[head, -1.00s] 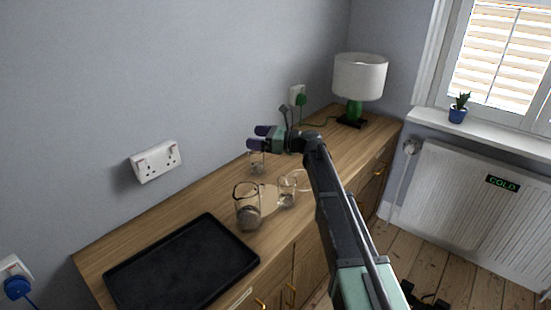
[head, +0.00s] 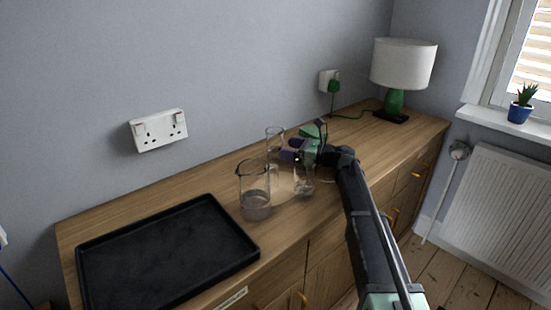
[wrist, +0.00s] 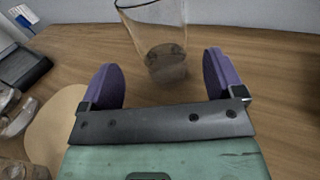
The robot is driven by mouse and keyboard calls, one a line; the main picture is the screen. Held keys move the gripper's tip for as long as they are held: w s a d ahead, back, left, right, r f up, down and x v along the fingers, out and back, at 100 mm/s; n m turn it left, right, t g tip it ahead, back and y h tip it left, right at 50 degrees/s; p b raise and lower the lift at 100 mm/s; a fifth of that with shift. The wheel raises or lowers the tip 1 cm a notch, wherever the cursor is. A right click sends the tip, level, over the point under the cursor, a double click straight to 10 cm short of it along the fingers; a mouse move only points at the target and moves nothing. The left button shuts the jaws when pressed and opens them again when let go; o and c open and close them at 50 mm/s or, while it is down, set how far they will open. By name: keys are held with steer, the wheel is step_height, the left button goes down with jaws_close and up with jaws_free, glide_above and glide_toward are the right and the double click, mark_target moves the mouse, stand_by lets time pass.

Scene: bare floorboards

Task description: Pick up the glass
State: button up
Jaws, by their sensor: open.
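A clear, tall glass (head: 274,135) stands upright on the wooden sideboard, near the wall, partly behind my gripper in the head view.
A spouted glass beaker (head: 255,192) and another glass vessel (head: 304,186) stand nearer the front, by a tan board (head: 284,187). A black tray (head: 165,255) lies at left. A lamp (head: 403,65) stands at the far right end. The wall is close behind.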

mark_target(276, 144)
steer(key=x, duration=0.5)
steer(key=shift+w+a+r, duration=0.1)
steer(key=shift+w+a, duration=0.05)
steer(key=shift+a, duration=0.05)
steer(key=shift+d, duration=0.1)
steer(key=c, duration=1.2)
steer(key=shift+r, duration=0.1)
step_height(276, 144, up, 20)
steer(key=p, duration=2)
